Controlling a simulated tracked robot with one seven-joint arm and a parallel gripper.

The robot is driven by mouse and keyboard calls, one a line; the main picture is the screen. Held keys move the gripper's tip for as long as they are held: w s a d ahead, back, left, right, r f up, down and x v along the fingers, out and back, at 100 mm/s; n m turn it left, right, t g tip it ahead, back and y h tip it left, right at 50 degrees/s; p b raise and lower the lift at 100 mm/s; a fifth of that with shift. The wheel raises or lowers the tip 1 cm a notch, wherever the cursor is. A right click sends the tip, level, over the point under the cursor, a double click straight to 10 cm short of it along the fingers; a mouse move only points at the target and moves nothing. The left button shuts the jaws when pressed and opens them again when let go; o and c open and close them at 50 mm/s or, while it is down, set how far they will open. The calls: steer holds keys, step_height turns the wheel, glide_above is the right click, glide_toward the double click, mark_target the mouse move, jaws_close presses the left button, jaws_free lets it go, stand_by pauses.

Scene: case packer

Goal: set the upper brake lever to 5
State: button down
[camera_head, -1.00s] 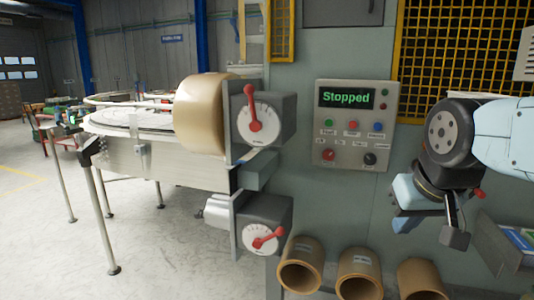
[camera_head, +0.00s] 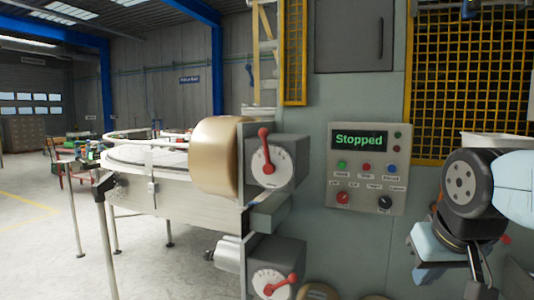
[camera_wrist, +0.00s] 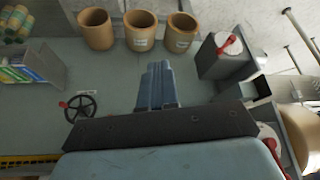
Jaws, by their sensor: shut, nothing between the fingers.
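The upper brake (camera_head: 285,175) is a grey box with a white dial, in the middle of the head view. Its red lever (camera_head: 264,143) points nearly straight up, leaning slightly left; the scale numbers are too small to read. In the wrist view, part of the upper brake's dial (camera_wrist: 267,131) shows at lower right, the rest hidden behind my gripper's body. My gripper (camera_wrist: 157,72) is shut and empty, its blue-grey fingers together. In the head view my arm is at the right, well apart from the upper brake.
A lower brake (camera_head: 290,258) with its own red lever hangs below; it also shows in the wrist view (camera_wrist: 218,60). A tan roll (camera_head: 214,157) stands left of the upper brake. A control panel (camera_head: 366,185) reading "Stopped" lies between brake and arm. Cardboard tubes (camera_wrist: 141,30) stick out nearby.

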steer(key=c, duration=1.8)
jaws_free()
steer(key=shift+c, duration=0.2)
steer(key=shift+o, duration=0.8)
steer(key=shift+w+a+r, duration=0.1)
steer(key=shift+w, duration=0.05)
steer(key=o, duration=0.9)
steer(key=w+a+r+n+t+y, duration=0.2)
steer(key=w+a+r, duration=0.2)
steer(key=w, duration=0.3)
steer(key=w+a+r+n+t+y, duration=0.1)
steer(key=w+a+r+n+t, duration=0.1)
steer(key=w+a, duration=0.4)
step_height(320, 180, up, 3)
steer(key=shift+w+f+t+y, duration=0.15)
steer(key=shift+w+t+y, duration=0.25)
steer(key=shift+w+t, duration=0.3)
steer(key=n+t+y, duration=0.3)
steer(key=t+y, duration=0.1)
steer(key=t, duration=0.1)
glide_toward(264, 133)
steer(key=x, duration=1.3)
steer(key=shift+w, duration=0.3)
steer(key=shift+c, duration=0.4)
jaws_close()
